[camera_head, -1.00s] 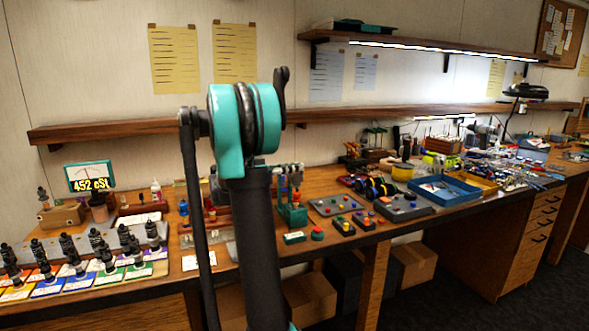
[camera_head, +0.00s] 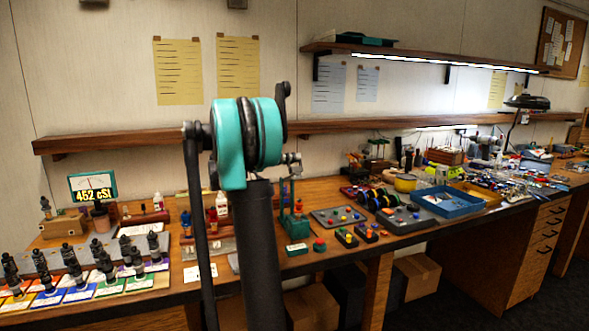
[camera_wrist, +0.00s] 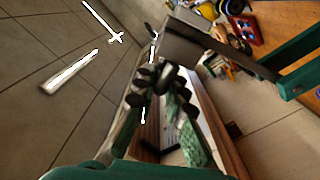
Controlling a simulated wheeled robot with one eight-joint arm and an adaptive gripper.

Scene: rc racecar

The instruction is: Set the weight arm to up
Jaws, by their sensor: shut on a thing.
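A green bench device (camera_head: 297,226) with an upright post stands on the bench, just right of my arm in the head view. A small grey metal part (camera_head: 291,159) shows at its top; I cannot tell whether this is the weight arm. In the wrist view my gripper (camera_wrist: 160,76) has its dark fingers close together, shut on a small part that the fingers mostly hide. A dark bar with a green end (camera_wrist: 300,60) crosses the upper right of the wrist view, beside the fingers.
A meter reading 452 cSt (camera_head: 92,189) and several black-knobbed pieces on coloured cards (camera_head: 85,280) are at left. Button boxes (camera_head: 341,216) and a blue tray (camera_head: 448,202) lie to the right. A wooden shelf (camera_head: 350,125) runs along the wall behind my arm.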

